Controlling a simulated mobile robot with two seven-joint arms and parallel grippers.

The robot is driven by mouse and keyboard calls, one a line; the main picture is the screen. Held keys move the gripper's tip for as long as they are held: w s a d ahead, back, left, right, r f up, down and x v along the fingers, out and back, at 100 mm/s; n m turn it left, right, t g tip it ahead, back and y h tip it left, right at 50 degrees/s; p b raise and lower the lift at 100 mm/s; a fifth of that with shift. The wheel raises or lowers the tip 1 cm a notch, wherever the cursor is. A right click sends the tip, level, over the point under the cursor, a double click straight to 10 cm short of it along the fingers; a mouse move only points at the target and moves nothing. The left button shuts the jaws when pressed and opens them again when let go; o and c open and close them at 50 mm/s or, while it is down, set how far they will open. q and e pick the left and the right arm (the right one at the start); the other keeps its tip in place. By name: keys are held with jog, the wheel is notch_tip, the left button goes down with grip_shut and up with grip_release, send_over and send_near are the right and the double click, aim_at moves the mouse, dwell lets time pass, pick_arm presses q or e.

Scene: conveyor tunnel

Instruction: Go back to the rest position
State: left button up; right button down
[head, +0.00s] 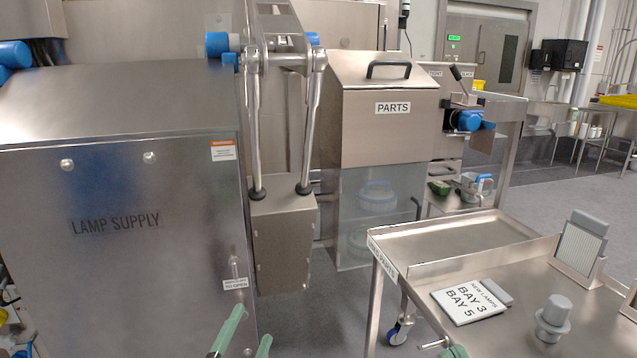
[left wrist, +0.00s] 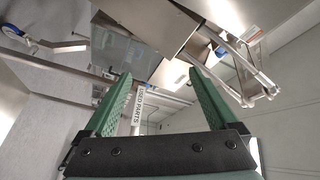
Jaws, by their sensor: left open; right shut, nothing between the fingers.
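My left gripper (head: 253,323) shows at the bottom of the head view, in front of the lower right edge of the lamp supply cabinet (head: 110,240). Its two green fingers are apart with nothing between them. In the left wrist view the same open gripper (left wrist: 160,73) has empty space between its fingers. A green tip of my right gripper (head: 455,351) shows at the bottom edge of the head view, beside the steel cart (head: 415,271). It is shut and holds nothing visible; most of it is out of frame.
The cart carries a sign (head: 468,301) reading bay 3 and bay 5, a grey lamp-like part (head: 553,318) and a framed panel (head: 580,247). Its raised tray (head: 440,240) looks empty. A parts cabinet (head: 375,120) stands behind. Some floor is free between cabinet and cart.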

pick_arm(q)
jog(key=s+r+n+t+h, duration=0.25)
jog(key=s+r+h, duration=0.85)
jog(key=s+r, duration=0.75)
jog(key=w+a+f+n+g+y+p, duration=0.2)
jog(key=w+f+n+g+y+p, duration=0.25)
jog(key=f+n+y+p, duration=0.65)
pick_arm(e)
jog(key=w+d+f+m+g+h+p, duration=0.2)
jog(key=w+f+m+g+h+p, duration=0.1)
jog(key=w+f+m+g+h, duration=0.45)
pick_arm(q)
jog(key=s+a+f+m+g+y+p, duration=0.1)
jog(key=s+a+f+g+p, duration=0.1)
jog(key=s+f+g+p, duration=0.5)
notch_tip(320, 180, down, 3)
jog(key=s+p, duration=0.1)
jog(key=p, duration=0.4)
jog(key=shift+s+m+g, duration=0.2)
jog(key=shift+m+g, duration=0.1)
jog(key=shift+m, duration=0.05)
pick_arm(e)
jog(key=s+d+f+m+g+h, duration=0.2)
jog(key=s+f+g+h, duration=0.2)
jog(key=s+f, duration=0.6)
jog(key=shift+f+g, duration=0.65)
jog(key=shift+f, duration=0.2)
pick_arm(q)
jog(key=shift+r, duration=0.1)
